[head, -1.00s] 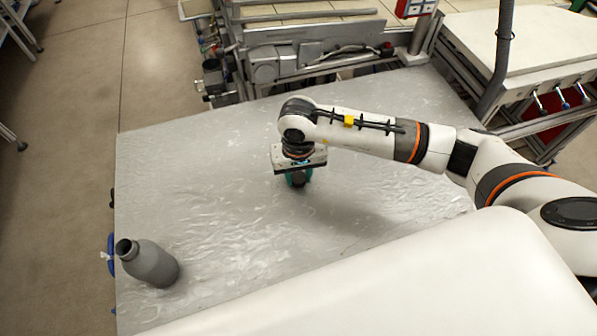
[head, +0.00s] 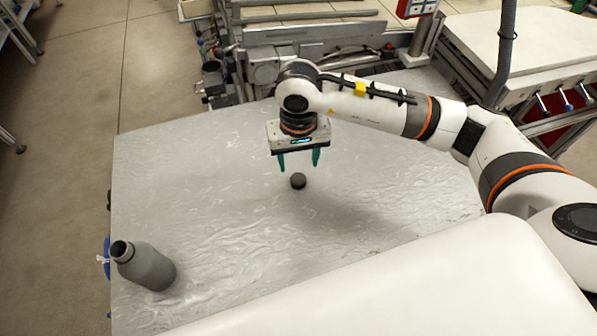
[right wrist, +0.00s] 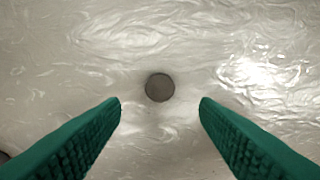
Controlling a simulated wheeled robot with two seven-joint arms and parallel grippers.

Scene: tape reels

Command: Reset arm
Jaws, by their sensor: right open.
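My right gripper (head: 298,162) hangs above the table with its two green fingers apart and nothing between them. A small dark round piece (head: 298,181) rests on the table just below the fingertips. In the right wrist view the same round piece (right wrist: 160,87) lies beyond and between the open green fingers (right wrist: 160,106), apart from both. My left gripper is not in view.
The grey, wavy-surfaced table (head: 220,220) is mostly bare. A dark grey bottle (head: 148,266) stands near its front left corner. Metal machinery (head: 270,65) lines the far edge. A white-topped bench (head: 520,45) stands at the back right.

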